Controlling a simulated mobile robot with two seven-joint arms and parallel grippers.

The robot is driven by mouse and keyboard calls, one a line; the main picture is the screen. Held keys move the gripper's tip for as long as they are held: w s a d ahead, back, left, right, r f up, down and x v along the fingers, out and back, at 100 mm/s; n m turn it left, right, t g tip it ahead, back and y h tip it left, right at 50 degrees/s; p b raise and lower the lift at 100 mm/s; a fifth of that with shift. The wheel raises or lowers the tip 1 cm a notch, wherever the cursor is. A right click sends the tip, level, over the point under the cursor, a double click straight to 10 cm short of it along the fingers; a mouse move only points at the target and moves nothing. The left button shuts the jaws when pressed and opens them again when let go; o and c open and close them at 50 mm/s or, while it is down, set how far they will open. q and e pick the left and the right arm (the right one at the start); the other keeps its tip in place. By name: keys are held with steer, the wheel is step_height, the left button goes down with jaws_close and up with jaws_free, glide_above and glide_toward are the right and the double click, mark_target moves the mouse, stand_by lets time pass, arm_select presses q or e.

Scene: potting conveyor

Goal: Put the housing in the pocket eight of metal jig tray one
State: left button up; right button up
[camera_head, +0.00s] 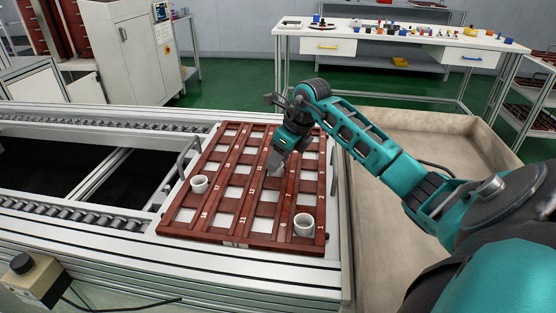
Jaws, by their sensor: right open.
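A reddish-brown grid tray (232,238) with square pockets and small pale number marks lies on the conveyor. One white, cup-like round housing (199,184) sits at its left side. Another white housing (304,225) sits in the near right corner. My right gripper (275,168) points down over the middle right of the tray and is open. It is apart from both of these housings. The gripper and wrist hide some pockets beneath and behind them, and whether a housing is there cannot be told. My left gripper is not in view.
Roller conveyor (90,215) runs to the left of the tray, with metal handles beside it. A beige bin (420,135) lies to the right, under my right arm. A white workbench (400,38) with small coloured parts stands behind. A control box (35,278) is at near left.

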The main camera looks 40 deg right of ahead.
steer(key=p+v, duration=0.1)
steer(key=v, duration=0.9)
steer(key=shift+s+r, duration=0.15)
steer(key=shift+r, duration=0.05)
